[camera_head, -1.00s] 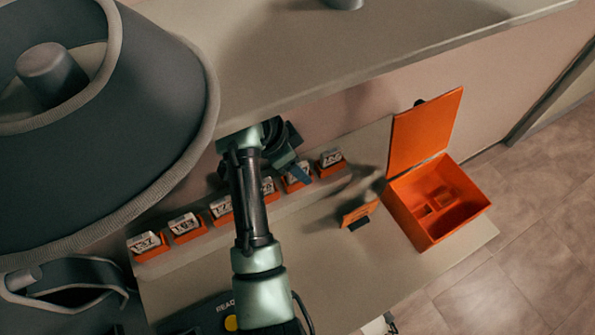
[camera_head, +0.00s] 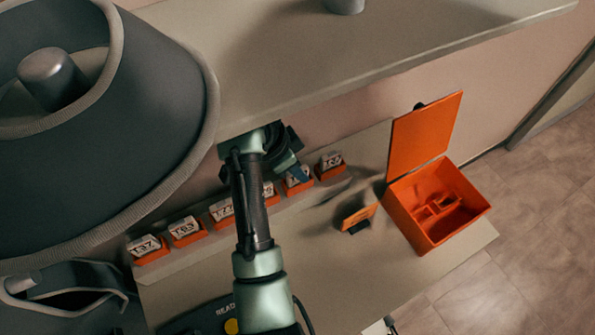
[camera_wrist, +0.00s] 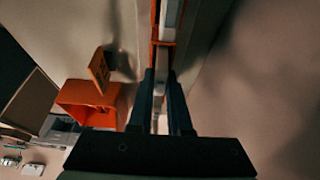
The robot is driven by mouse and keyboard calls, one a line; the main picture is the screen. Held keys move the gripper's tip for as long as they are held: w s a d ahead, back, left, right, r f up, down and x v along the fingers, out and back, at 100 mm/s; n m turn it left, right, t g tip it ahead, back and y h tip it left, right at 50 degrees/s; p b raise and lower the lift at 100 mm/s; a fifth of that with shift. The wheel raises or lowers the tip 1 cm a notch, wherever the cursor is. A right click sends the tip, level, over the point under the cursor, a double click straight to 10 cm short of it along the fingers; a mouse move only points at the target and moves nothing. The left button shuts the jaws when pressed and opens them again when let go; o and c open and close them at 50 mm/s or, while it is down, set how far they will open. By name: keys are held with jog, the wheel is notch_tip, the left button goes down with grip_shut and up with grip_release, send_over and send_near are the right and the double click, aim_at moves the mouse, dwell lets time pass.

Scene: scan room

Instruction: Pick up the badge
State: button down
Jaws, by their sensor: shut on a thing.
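Several white numbered badges in orange holders stand in a row along the ledge, among them one at the left end (camera_head: 147,246) and one at the right end (camera_head: 331,163). My gripper (camera_head: 301,173) is at the second holder from the right, partly covering the badge (camera_head: 297,182) there. In the wrist view, my gripper (camera_wrist: 161,84) has its two dark fingers shut on the narrow edge of this pale badge (camera_wrist: 161,65). My arm hides part of the row. I cannot tell whether the badge is clear of its holder.
An open orange box (camera_head: 410,222) with a raised lid (camera_head: 424,135) stands at the right on the bench (camera_head: 325,270). A small orange sign (camera_head: 358,216) stands beside it. A large grey ring-shaped body (camera_head: 120,130) fills the upper left. A shelf (camera_head: 400,45) overhangs the row.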

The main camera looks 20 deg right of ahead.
aim_at(305, 168)
jog(key=shift+r, duration=0.15)
jog(key=r, duration=0.3)
jog(key=shift+s+r+b, duration=0.2)
jog(key=shift+b, duration=0.2)
jog(key=s+d+p, duration=0.3)
jog(key=s+p, duration=0.2)
jog(key=s, duration=1.2)
jog(key=shift+d, duration=0.2)
